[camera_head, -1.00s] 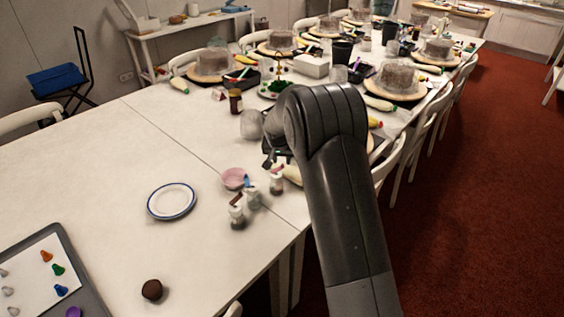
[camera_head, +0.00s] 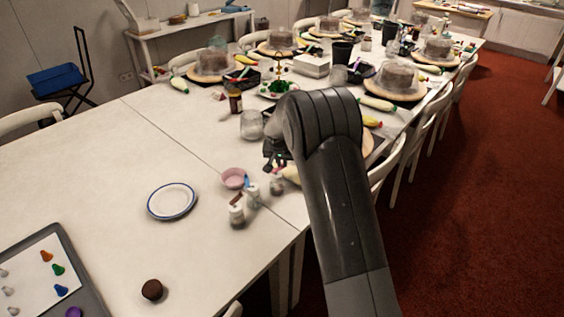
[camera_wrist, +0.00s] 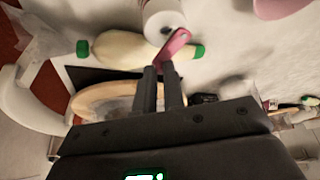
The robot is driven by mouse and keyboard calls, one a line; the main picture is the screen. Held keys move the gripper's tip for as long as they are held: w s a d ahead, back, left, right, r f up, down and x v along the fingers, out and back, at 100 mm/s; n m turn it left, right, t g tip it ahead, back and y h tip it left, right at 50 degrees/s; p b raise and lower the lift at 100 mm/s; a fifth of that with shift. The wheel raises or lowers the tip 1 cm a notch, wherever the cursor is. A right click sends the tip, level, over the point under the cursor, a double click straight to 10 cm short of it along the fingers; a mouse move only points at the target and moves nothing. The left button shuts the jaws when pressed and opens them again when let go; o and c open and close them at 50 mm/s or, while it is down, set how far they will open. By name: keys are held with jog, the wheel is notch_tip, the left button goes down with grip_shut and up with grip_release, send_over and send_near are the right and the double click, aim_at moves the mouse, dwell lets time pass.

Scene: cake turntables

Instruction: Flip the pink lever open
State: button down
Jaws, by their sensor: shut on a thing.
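The pink lever (camera_wrist: 175,45) shows in the wrist view, raised at a slant beside the top of a small white jar (camera_wrist: 163,18). My gripper (camera_wrist: 160,72) is shut on the lower end of this lever, between its two dark fingertips. In the head view, my gripper (camera_head: 275,164) is low over the table, just above the small jar (camera_head: 277,185). The lever is too small there to make out clearly, and my arm hides part of the area to the right.
A cream bottle with green caps (camera_wrist: 135,49) lies close to the fingers. Two more small jars (camera_head: 237,216) (camera_head: 253,197) and a pink bowl (camera_head: 234,178) stand to the left. A glass jar (camera_head: 251,125) stands behind. The table around the white plate (camera_head: 172,201) is mostly clear.

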jog(key=shift+w+n, duration=0.1)
jog(key=shift+n, duration=0.2)
jog(key=shift+w+a+n+y, duration=0.15)
jog(key=shift+w+n+y, duration=0.2)
jog(key=shift+n+y, duration=0.6)
jog(key=shift+w+a+n+y, duration=0.15)
jog(key=shift+w+a+n, duration=0.1)
jog(key=shift+n, duration=0.7)
jog(key=shift+w+a+n+y, duration=0.1)
jog(key=shift+w+a+n, duration=0.1)
jog(key=shift+n, duration=0.7)
jog(key=c, duration=1.5)
grip_release()
jog(key=shift+s+r, duration=0.1)
jog(key=v, duration=1)
jog(key=shift+r, duration=0.3)
